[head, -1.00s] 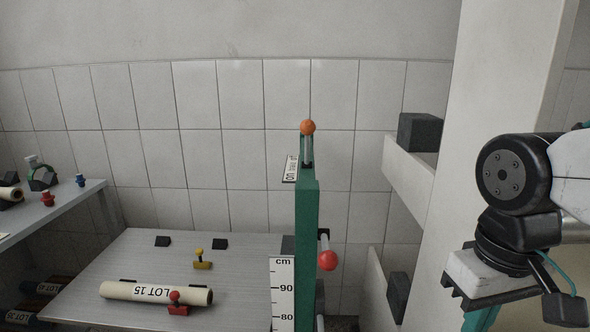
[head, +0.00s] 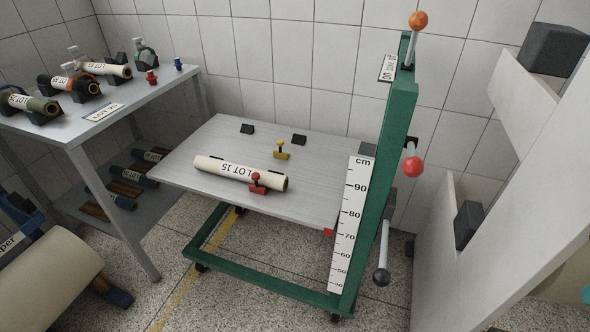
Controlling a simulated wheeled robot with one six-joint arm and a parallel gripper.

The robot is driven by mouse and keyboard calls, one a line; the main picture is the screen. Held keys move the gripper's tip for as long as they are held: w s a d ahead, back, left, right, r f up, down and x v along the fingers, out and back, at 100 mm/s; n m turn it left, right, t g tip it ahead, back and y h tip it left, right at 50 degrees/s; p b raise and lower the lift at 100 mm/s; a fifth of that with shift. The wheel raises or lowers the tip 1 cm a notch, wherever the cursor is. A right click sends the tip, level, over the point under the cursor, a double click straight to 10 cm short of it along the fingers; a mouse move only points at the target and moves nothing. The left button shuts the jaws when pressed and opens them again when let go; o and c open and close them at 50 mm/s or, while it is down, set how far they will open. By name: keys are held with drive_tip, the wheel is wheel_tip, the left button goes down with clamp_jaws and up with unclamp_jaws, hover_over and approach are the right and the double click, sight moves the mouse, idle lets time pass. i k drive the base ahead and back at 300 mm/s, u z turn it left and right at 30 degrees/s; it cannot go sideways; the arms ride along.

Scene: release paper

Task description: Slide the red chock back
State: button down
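The red chock (head: 258,183), a small block with a red ball knob on top, sits on the grey platform (head: 225,142) of the green lift cart. It is at the near side of the cream roll marked LOT 15 (head: 220,168), close against it or touching; I cannot tell which. Two black blocks, one at the back left (head: 247,129) and one further right (head: 299,140), lie near the platform's back edge. My gripper is not in view.
The green cart mast (head: 386,170) with a cm scale and red and orange knobs stands at the platform's right. A grey shelf table (head: 120,113) with several rolls is at left. A large cream roll (head: 50,275) lies lower left. A white bracketed post (head: 520,200) stands right.

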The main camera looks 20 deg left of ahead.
sight(256, 189)
drive_tip(key=u, duration=2.85)
drive_tip(key=i, duration=1.25)
drive_tip(key=z, duration=2.3)
